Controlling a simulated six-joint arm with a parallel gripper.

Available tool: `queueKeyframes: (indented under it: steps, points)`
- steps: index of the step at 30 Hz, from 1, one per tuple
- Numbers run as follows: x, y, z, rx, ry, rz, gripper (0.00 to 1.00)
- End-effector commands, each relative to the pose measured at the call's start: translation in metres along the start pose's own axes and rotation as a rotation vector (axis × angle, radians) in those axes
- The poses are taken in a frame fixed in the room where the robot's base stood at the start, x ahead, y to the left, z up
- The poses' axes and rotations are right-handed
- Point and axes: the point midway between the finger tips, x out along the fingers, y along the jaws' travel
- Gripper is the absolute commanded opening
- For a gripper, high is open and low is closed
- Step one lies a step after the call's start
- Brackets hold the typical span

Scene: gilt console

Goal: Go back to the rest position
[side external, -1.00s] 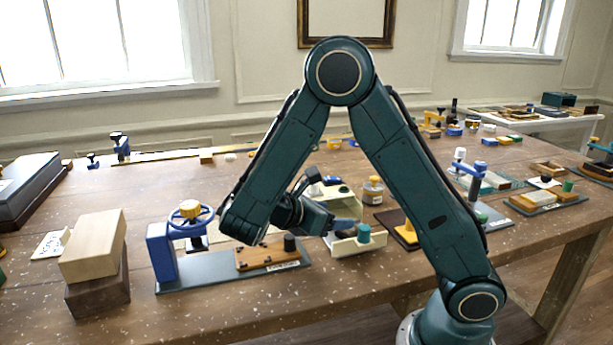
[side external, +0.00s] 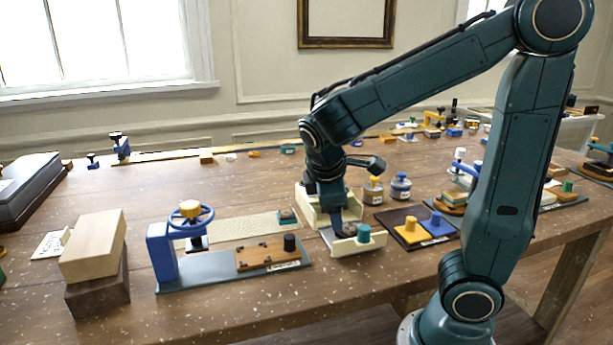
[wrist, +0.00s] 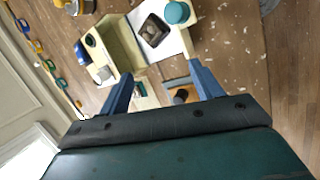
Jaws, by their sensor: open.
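My gripper (side external: 338,222) points down over the cream open box (side external: 368,246) in the side external view. In the wrist view my gripper (wrist: 161,69) has its two blue fingers spread wide with nothing between them. The cream box (wrist: 122,42) lies beyond the fingertips, with a dark square piece (wrist: 154,31) on its pale floor and a teal round knob (wrist: 177,12) at its corner. In the side view my arm partly hides the box, and I cannot tell how high the fingertips are above it.
A vise-like stand with a blue wheel (side external: 191,217) is left of the box. Jars (side external: 373,190) stand behind it; a dark board with yellow and blue knobs (side external: 405,216) lies to the right. Stacked blocks (side external: 92,247) are at front left. The air above the table is open.

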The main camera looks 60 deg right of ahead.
Motion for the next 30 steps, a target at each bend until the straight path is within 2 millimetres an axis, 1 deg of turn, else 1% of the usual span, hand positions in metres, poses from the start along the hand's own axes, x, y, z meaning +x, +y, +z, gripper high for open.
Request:
queueKeyframes:
  steps: [3,11,21,25,30]
  points:
    - [-0.013,-0.006,0.005,0.103,0.096,-0.032,0.65]
    - [-0.041,-0.027,0.016,0.312,0.278,-0.126,0.65]
    - [-0.076,-0.064,0.034,0.54,0.468,-0.266,0.65]
    - [-0.085,-0.076,0.039,0.592,0.511,-0.307,0.65]
    - [-0.09,-0.084,0.042,0.625,0.537,-0.333,0.65]
